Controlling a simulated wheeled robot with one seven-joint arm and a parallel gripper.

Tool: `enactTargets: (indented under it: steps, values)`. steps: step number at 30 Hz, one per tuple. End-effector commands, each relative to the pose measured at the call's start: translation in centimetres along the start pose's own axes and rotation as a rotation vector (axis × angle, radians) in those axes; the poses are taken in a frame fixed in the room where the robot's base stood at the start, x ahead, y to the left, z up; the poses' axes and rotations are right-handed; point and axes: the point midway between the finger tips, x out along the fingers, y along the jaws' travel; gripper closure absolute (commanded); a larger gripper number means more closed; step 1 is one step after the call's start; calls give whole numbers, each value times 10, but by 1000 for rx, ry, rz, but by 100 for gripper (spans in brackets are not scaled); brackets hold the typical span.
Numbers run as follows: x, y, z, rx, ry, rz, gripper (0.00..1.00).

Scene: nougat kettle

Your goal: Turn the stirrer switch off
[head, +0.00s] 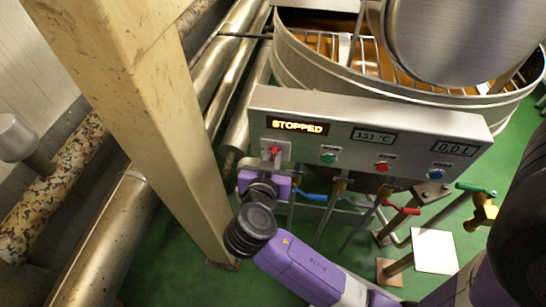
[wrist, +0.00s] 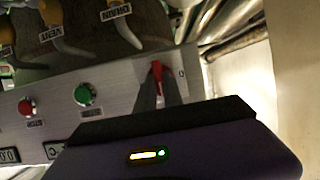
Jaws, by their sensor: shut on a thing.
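The stirrer switch, a small red handle (head: 275,150) on a pale plate, sits at the left end of the grey control panel (head: 345,110). The panel's amber display (head: 297,126) reads STOPPED. My gripper (head: 271,168) is at the switch, in front of the panel. In the wrist view the red switch (wrist: 157,72) stands between the two dark fingers of my gripper (wrist: 157,88), which are shut on it. The fingers hide part of the switch, and a mark on the plate shows beside it.
A green button (head: 328,158), a red button (head: 382,167) and a blue button (head: 437,174) line the panel. Below are valves with a blue handle (head: 309,196), a red handle (head: 401,209) and a green handle (head: 475,188). A beige post (head: 150,110) stands close left. The kettle (head: 300,60) is behind.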

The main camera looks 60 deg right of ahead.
Motion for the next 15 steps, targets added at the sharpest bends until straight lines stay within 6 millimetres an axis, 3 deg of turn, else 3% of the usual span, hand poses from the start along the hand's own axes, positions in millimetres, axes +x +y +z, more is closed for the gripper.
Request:
enactTargets:
  steps: [8,15]
  values:
    - [-1,-2,-1,-63,-1,25,100]
    - [-1,-4,-2,-218,-1,88,100]
